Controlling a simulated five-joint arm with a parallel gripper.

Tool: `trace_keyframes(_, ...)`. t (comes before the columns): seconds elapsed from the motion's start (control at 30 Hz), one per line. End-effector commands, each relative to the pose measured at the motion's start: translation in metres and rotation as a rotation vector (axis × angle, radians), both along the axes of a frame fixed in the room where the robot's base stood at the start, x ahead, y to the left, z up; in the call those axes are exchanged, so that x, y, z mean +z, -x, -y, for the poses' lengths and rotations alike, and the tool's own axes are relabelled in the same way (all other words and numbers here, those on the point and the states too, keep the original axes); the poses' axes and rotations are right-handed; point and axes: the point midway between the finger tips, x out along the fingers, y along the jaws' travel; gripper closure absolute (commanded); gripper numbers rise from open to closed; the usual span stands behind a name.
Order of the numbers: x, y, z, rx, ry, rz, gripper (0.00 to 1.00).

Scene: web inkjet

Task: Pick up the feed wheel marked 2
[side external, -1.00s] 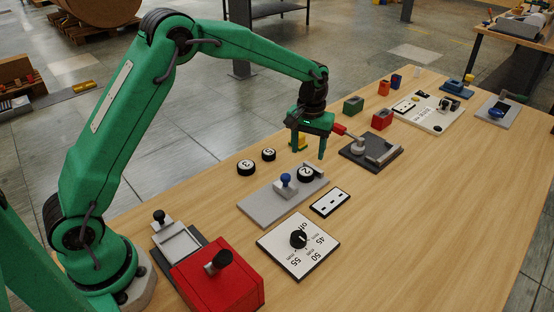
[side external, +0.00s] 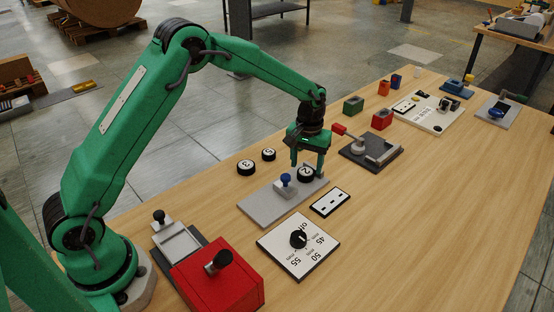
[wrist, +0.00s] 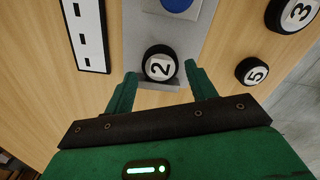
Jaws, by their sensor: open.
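The feed wheel marked 2 (side external: 305,174) is a black disc with a white numbered face. It sits at the far end of a grey plate (side external: 262,208), beside a blue knob (side external: 285,180). In the wrist view the wheel (wrist: 160,64) lies just ahead of the fingertips, roughly centred between them. My gripper (side external: 307,170) is open and empty above that end of the plate, with one finger on each side of the wheel in the picture. The wrist view shows both fingers of my gripper (wrist: 161,75) spread wide. I cannot tell the exact height left between fingertips and wheel.
Wheels marked 3 (side external: 246,167) and 5 (side external: 269,155) lie on the table left of the plate. A slotted white plate (side external: 330,202) and a dial board (side external: 290,256) are nearer the camera. A dark fixture with a red handle (side external: 371,152) stands to the right.

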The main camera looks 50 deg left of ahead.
Motion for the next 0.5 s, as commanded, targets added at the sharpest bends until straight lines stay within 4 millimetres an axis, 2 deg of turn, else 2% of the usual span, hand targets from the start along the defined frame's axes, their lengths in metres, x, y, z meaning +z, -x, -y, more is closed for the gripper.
trace_keyframes(0.2,-0.022,0.000,0.000,0.000,-0.001,-0.001,0.44)
trace_keyframes(0.5,-0.026,0.000,0.000,0.000,0.000,0.000,0.44)
